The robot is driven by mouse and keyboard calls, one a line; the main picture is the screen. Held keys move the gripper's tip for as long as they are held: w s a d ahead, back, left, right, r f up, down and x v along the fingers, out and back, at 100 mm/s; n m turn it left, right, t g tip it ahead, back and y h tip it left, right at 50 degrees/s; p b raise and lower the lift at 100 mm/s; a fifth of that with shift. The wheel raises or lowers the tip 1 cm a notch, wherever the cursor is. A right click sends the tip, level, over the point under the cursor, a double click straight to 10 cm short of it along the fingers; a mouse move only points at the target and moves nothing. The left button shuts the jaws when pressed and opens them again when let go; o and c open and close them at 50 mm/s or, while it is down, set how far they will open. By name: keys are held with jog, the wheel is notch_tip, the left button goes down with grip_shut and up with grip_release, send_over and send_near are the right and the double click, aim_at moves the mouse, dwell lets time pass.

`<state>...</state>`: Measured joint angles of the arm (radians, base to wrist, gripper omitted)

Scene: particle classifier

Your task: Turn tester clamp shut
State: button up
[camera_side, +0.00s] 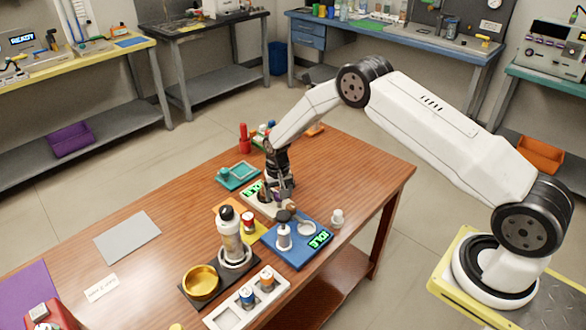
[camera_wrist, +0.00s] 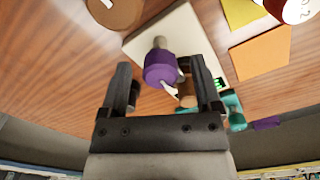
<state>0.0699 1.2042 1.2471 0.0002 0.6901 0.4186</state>
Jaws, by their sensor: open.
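The tester is a cream block (camera_side: 258,205) with a green-lit display (camera_side: 252,190), on the wooden table under my gripper (camera_side: 281,190). In the wrist view its cream plate (camera_wrist: 195,42) carries a purple knob (camera_wrist: 158,70) with a white pointer and a grey stub on its far end. I take this knob for the clamp. My gripper (camera_wrist: 160,64) is open, with one dark finger on each side of the knob. Gaps show between the fingers and the knob, and I cannot tell its exact depth. In the side view the fingers largely hide the knob.
A blue station (camera_side: 293,256) with an IDLE display stands just in front. A teal tray (camera_side: 237,177) lies behind to the left. A tall cylinder device (camera_side: 231,238), a brass bowl (camera_side: 201,283) and a white rack (camera_side: 222,317) stand front left.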

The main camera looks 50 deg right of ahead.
jog(key=shift+r, duration=0.1)
jog(key=shift+r, duration=3.8)
jog(key=shift+r, duration=0.1)
jog(key=shift+s+a+r, duration=0.1)
jog(key=shift+s+r, duration=0.25)
jog(key=shift+r, duration=0.2)
jog(key=s+a+r+n+t, duration=0.1)
jog(key=s+r, duration=0.3)
jog(key=s, duration=0.4)
jog(key=s+a+r+n, duration=0.1)
jog(key=s+r, duration=0.3)
jog(key=s, duration=0.5)
jog(key=s+a+r+n+t, duration=0.1)
jog(key=s+r+n, duration=0.2)
jog(key=s, duration=0.5)
jog(key=shift+s+a+r+n+t, duration=0.3)
jog(key=shift+s+r, duration=0.05)
jog(key=shift+r, duration=0.1)
